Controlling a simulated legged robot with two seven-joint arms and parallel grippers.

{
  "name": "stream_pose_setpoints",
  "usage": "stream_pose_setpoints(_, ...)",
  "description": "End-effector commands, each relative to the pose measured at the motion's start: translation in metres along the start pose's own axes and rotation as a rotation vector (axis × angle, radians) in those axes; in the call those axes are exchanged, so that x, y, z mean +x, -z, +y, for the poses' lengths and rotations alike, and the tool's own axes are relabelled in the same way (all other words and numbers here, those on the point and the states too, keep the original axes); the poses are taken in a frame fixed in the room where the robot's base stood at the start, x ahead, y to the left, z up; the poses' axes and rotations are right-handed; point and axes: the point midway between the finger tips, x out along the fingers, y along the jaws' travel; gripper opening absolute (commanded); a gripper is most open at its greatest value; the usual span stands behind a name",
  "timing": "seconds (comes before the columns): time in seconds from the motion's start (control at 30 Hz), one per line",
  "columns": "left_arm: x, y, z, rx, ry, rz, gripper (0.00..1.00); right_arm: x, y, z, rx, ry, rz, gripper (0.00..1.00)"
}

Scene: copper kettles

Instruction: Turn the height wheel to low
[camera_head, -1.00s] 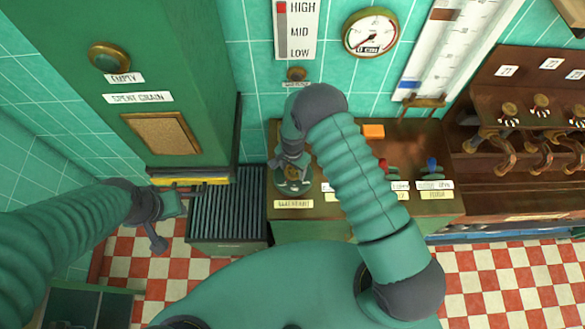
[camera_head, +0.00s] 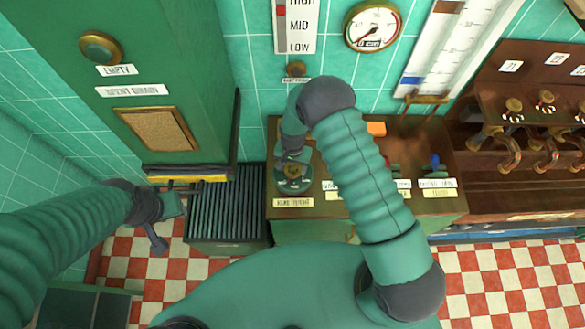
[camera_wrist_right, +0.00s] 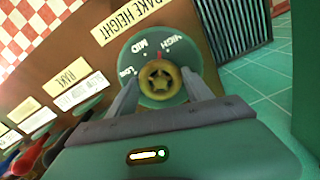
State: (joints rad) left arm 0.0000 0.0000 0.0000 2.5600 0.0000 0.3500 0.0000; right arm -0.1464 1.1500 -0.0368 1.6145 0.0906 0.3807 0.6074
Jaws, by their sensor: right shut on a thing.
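The height wheel (camera_wrist_right: 162,78) is a green dial lettered LOW, MID and HIGH with a brass star-shaped knob, under a RAKE HEIGHT label (camera_wrist_right: 128,22). In the head view the wheel (camera_head: 293,178) lies on the bench, partly hidden by my right arm. My right gripper (camera_wrist_right: 163,88) is shut on the knob, one finger on each side. A red mark shows at the dial's upper rim, between MID and HIGH. The wall height scale (camera_head: 297,28) has its red marker (camera_head: 281,11) a little below HIGH. My left gripper (camera_head: 172,205) hangs at the left, away from the wheel; its jaws are unclear.
Red and blue levers (camera_wrist_right: 35,148) stand beside the wheel on the bench. A dark slatted grate (camera_head: 228,205) is left of the bench. A round gauge (camera_head: 372,27) hangs on the wall, and brass taps (camera_head: 512,150) are at the right.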

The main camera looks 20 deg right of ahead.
Motion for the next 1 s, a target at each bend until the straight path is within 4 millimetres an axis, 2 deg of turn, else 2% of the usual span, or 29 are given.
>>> stream_pose_setpoints(0.03,0.007,-0.002,0.000,0.000,0.000,0.000,0.36,0.001,0.005,-0.003,-0.041,0.007,0.011,0.18)
stream_pose_setpoints(0.4,0.030,-0.007,0.000,0.000,0.000,0.000,0.36,0.000,0.006,-0.002,-0.394,0.006,0.015,0.18)
stream_pose_setpoints(1.0,0.055,-0.013,0.000,0.000,0.000,0.000,0.36,-0.002,0.007,-0.002,-0.963,0.003,0.018,0.18)
